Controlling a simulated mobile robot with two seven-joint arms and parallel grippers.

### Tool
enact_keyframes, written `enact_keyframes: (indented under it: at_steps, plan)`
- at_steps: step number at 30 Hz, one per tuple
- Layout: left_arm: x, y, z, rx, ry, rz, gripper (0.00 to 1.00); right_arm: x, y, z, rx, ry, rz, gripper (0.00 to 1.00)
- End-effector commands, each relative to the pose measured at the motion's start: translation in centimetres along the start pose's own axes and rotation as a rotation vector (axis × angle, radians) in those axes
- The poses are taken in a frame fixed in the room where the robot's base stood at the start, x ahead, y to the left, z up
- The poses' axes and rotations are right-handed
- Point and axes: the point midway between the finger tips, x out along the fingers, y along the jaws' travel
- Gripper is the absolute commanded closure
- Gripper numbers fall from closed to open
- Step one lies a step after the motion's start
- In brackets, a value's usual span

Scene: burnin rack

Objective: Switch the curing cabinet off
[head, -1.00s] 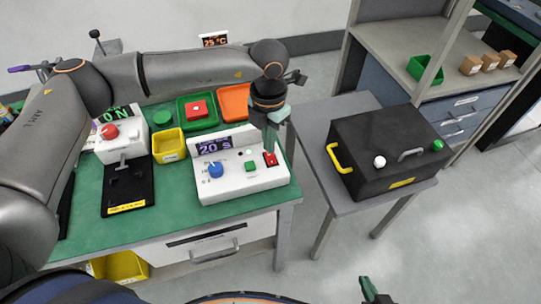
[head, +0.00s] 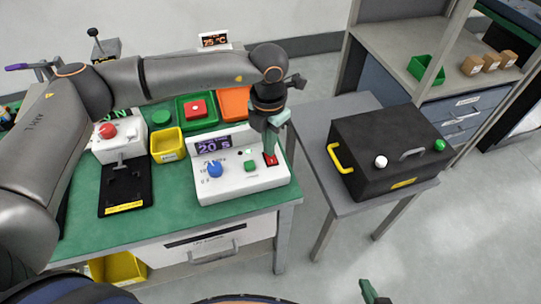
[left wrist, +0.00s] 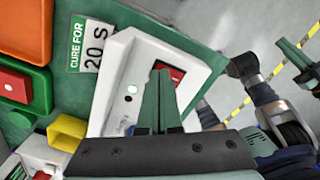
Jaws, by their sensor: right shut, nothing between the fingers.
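A white control box (head: 225,185) stands on the green bench, with a blue knob (head: 214,169), a green button (head: 250,166) and a red switch (head: 271,159) at its right end. A "20 S" sign (head: 213,144) is at its back. My left gripper (head: 269,152) points down at the red switch; its fingers are together with nothing between them. In the left wrist view the fingertips (left wrist: 160,72) overlap the red switch (left wrist: 172,72) and partly hide it; contact is unclear. My right gripper (head: 373,292) is shut and empty, low in the head view, away from the bench.
A black box (head: 370,130) with a yellow handle stands on a grey table at right. A red-button device (head: 107,131) is at left. Open floor lies at front right.

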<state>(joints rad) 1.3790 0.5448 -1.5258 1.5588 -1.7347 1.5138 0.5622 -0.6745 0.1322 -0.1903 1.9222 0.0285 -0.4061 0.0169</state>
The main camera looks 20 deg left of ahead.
Motion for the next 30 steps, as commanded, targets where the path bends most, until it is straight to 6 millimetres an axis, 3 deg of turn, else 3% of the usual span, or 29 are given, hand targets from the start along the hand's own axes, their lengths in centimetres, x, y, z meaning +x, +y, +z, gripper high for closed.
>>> enact_keyframes:
  at_steps: [11, 30]
  plan:
    - [0.2, 0.0, -0.1, 0.001, 0.003, 0.000, 1.00, 0.0, 0.0, 0.0, 0.000, 0.000, 0.000, 1.00]
    - [-5.0, 0.0, 0.0, 0.000, 0.001, 0.000, 1.00, -2.0, -0.2, -2.1, 0.000, 0.000, 0.000, 1.00]
